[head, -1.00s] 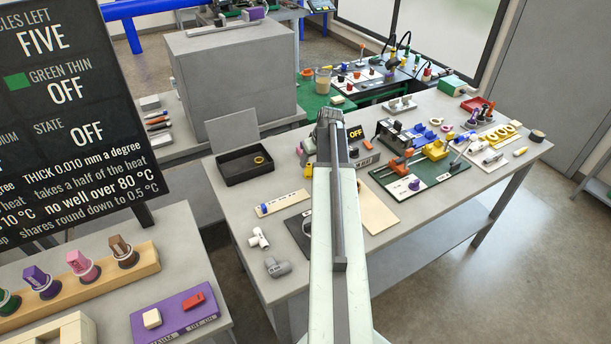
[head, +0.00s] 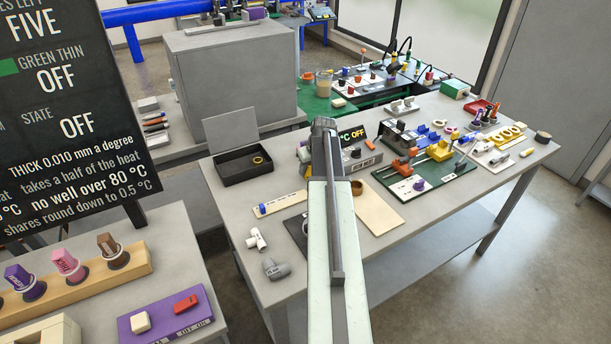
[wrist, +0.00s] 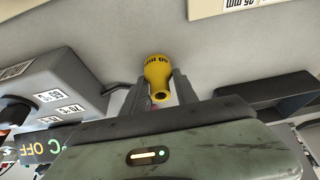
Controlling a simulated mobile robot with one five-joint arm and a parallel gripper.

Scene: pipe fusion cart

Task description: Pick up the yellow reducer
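The yellow reducer (wrist: 157,72) shows in the wrist view, its narrow open end facing the camera and dark lettering on its wide part. My gripper (wrist: 159,82) has one finger on each side of it, with little or no gap visible. I cannot tell whether the fingers press on it, or whether it rests on the grey surface behind. In the head view my gripper (head: 323,125) is over the middle of the table, seen from behind, with its fingers hidden. I cannot make out the reducer in the head view.
A grey labelled box (wrist: 65,95) is left of my gripper in the wrist view, and a dark tray (wrist: 270,105) is at right. In the head view, the table (head: 225,205) holds a black tray (head: 243,177), a white fitting (head: 256,240), a grey fitting (head: 276,268) and a green board (head: 440,179).

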